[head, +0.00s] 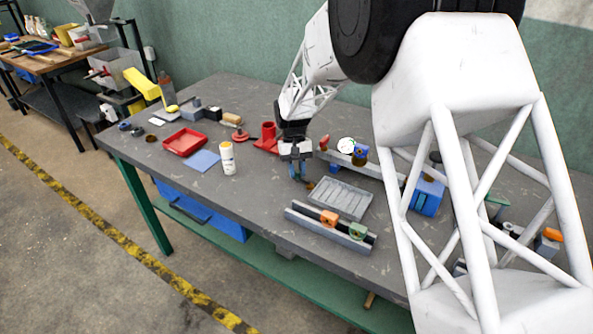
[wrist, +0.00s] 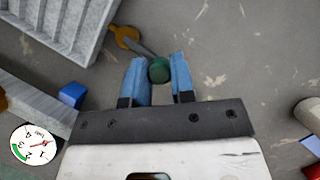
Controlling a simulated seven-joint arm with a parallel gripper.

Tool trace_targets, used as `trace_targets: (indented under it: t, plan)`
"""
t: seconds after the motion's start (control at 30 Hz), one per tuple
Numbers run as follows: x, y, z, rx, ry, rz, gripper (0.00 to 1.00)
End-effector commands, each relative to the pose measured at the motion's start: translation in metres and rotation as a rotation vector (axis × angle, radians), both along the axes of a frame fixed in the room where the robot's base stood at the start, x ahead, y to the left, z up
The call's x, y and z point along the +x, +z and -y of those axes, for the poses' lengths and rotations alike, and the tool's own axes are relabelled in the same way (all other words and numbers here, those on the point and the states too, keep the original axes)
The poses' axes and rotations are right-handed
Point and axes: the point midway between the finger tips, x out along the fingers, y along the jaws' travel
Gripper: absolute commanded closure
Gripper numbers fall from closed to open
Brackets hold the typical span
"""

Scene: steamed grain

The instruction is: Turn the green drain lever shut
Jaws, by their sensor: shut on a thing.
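The green drain lever's knob (wrist: 158,70) sits between the blue fingertips of my gripper (wrist: 160,72) in the wrist view. A thin grey stem (wrist: 140,47) runs from the knob up-left to a brass fitting (wrist: 126,37) beside the grey ribbed tray (wrist: 62,28). My gripper is shut on the green knob. In the head view my gripper (head: 298,174) points down at the table, left of the grey ribbed tray (head: 341,199).
A pressure gauge (head: 346,145) stands on a grey rail behind the tray; it also shows in the wrist view (wrist: 34,145). A front rail (head: 305,219) carries orange and green blocks. A white bottle (head: 227,158), blue mat (head: 203,161) and red tray (head: 185,142) lie left.

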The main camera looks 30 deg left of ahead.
Motion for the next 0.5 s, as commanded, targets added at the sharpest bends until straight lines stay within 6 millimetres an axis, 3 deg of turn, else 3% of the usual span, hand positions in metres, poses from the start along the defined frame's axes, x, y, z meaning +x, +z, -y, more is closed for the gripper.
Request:
trace_targets:
  t: [0.2, 0.23, 0.37, 0.5]
  plan:
    - [0.0008, 0.0003, 0.001, -0.001, 0.0, 0.001, 1.0]
    - [0.0008, 0.0003, 0.001, -0.001, 0.0, 0.001, 0.72]
    - [0.0006, 0.0002, 0.0008, 0.0, 0.001, 0.0, 0.52]
    - [0.0004, 0.0, 0.0006, 0.0, 0.001, 0.0, 0.51]
